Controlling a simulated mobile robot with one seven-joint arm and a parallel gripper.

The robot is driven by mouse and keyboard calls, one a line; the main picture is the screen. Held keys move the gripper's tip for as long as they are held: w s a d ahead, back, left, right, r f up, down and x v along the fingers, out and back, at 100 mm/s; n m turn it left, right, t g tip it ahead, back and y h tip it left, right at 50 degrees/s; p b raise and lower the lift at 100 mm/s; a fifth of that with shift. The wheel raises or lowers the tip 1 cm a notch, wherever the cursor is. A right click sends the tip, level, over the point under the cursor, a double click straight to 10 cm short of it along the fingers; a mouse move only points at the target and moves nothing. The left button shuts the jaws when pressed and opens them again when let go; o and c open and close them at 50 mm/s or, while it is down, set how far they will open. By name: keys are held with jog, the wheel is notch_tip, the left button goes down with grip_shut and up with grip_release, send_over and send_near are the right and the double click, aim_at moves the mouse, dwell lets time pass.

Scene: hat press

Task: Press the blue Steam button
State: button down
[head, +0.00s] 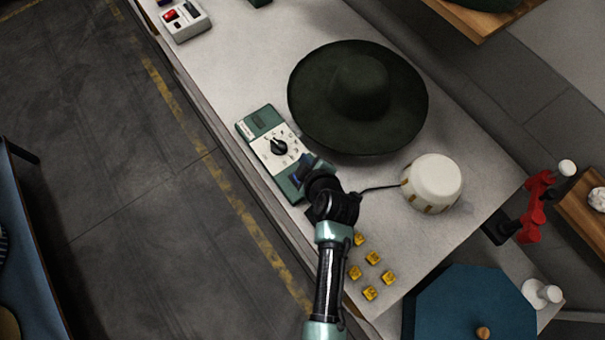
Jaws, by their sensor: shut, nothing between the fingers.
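A green control box (256,119) with a pale face and a black dial (279,147) lies along the left edge of the white table. My arm comes up from the bottom, and my gripper (308,164) is over the lower right end of the box. The gripper is shut and empty. I cannot tell whether the gripper touches the box.
A wide dark green hat (360,90) sits just right of the box. A white round pot-like thing (433,180) with a dark cord stands to the right. Several small yellow cubes (373,258) lie beside my arm. A grey device with a red switch (184,20) is at the top left.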

notch_tip(320, 180, down, 7)
jog(key=b, duration=0.5)
jog(key=shift+b, duration=0.3)
jog(key=shift+f+b, duration=0.6)
jog(key=shift+f, duration=0.15)
dwell(1.0)
jog(key=shift+f+b, duration=0.25)
jog(key=shift+b, duration=0.3)
jog(key=shift+f+b, duration=0.55)
jog(key=shift+b, duration=0.1)
dwell(0.4)
jog(key=shift+r, duration=0.1)
jog(key=shift+r+p, duration=0.7)
jog(key=shift+r, duration=0.15)
jog(key=shift+r+p, duration=1.9)
jog(key=shift+r, duration=0.65)
